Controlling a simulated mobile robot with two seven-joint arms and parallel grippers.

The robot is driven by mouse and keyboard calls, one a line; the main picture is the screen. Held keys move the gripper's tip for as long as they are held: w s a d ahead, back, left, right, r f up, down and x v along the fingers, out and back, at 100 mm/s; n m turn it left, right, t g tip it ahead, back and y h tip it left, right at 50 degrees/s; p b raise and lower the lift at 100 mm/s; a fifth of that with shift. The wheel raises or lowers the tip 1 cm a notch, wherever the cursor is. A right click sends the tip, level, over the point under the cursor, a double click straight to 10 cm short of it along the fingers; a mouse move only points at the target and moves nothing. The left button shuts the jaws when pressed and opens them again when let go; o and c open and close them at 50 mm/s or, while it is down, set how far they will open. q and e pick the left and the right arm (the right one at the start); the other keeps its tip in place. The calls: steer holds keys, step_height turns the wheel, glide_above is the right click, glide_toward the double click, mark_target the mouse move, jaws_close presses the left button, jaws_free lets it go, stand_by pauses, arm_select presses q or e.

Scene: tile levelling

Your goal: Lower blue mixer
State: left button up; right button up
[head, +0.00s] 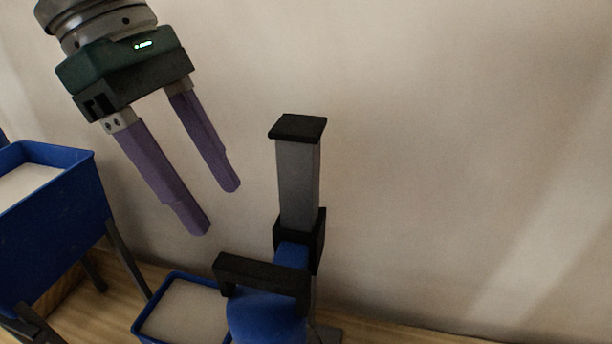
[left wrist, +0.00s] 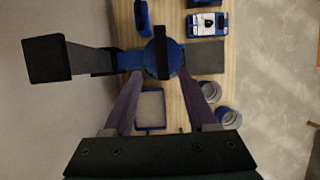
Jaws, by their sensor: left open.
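The blue mixer (head: 265,318) hangs on a grey upright post (head: 298,185) with a black cap, held by a black sliding collar (head: 315,240). A black handle (head: 262,276) stands across the top of its blue body. In the left wrist view the mixer (left wrist: 178,58) lies ahead, beyond the fingertips, with its handle (left wrist: 162,52) across it. My left gripper (head: 216,210) is open and empty, with two purple fingers, up and left of the handle and apart from it. The mixer's lower part is cut off in the head view. My right gripper is not in view.
A blue tray (head: 150,312) with pale contents sits on the wooden surface beside the mixer. A raised blue bin (head: 60,235) on legs stands at the left. Grey buckets (left wrist: 230,117) and a blue-and-white box (left wrist: 207,24) show in the left wrist view. A plain wall is behind.

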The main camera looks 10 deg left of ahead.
mark_target(260, 269)
arm_select(q)
steer(key=p+x, duration=0.1)
steer(key=x, duration=0.3)
steer(key=p+x, duration=0.1)
steer(key=x, duration=0.3)
steer(key=shift+s+d+f, duration=0.15)
steer(key=shift+s+d, duration=0.1)
steer(key=shift+d+f, duration=0.1)
steer(key=shift+f, duration=0.25)
jaws_close()
stand_by(0.7)
